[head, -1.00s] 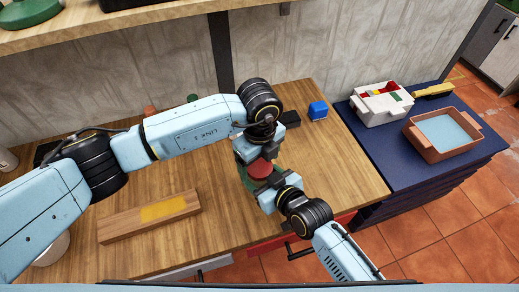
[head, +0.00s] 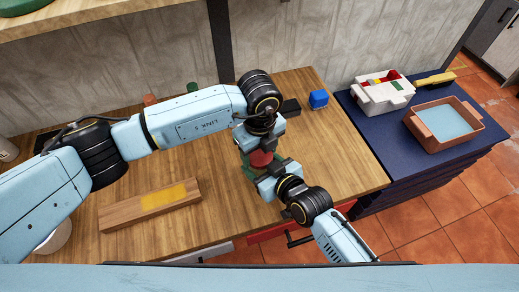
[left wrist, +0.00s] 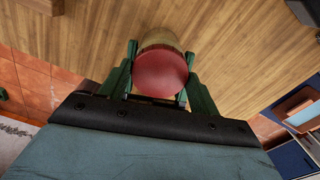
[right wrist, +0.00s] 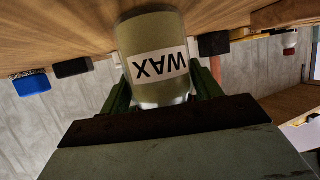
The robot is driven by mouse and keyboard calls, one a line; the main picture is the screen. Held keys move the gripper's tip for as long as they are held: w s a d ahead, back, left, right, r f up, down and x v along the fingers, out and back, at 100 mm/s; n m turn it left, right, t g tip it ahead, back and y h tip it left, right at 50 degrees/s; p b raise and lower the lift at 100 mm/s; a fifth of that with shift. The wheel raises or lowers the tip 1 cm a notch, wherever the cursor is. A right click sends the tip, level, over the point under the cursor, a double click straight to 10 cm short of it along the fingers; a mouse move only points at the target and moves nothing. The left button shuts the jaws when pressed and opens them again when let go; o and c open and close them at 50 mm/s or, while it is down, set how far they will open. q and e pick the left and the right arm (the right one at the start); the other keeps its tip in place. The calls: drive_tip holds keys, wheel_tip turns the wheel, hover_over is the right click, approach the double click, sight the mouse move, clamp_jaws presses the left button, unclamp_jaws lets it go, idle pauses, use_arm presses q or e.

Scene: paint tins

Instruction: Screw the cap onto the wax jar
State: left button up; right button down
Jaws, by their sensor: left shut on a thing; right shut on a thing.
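The wax jar, tan with a white WAX label, shows in the right wrist view (right wrist: 158,50), where the picture is upside down. My right gripper (right wrist: 163,98) is shut around it; its label end toward the gripper is partly hidden. The round red cap (left wrist: 160,72) is between the green fingers of my left gripper (left wrist: 160,82), with the tan jar directly behind it. I cannot tell whether cap and jar are fully seated. In the head view the red cap (head: 261,158) shows between my left gripper (head: 258,150) and right gripper (head: 262,172); the jar is mostly hidden there.
A wooden board with a yellow patch (head: 150,207) lies at the table's front left. A blue block (head: 318,99) and a dark block (head: 290,107) lie behind the grippers. A white box (head: 382,95) and an orange tray (head: 420,130) stand on the blue cabinet at right.

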use_arm(q)
drive_tip(key=m, duration=0.3)
drive_tip(key=shift+m, duration=0.4)
drive_tip(key=m, duration=0.5)
drive_tip(key=o, duration=1.1)
drive_tip(key=shift+s+d, duration=0.1)
drive_tip(key=shift+r, duration=2.25)
drive_tip(key=shift+c, duration=0.5)
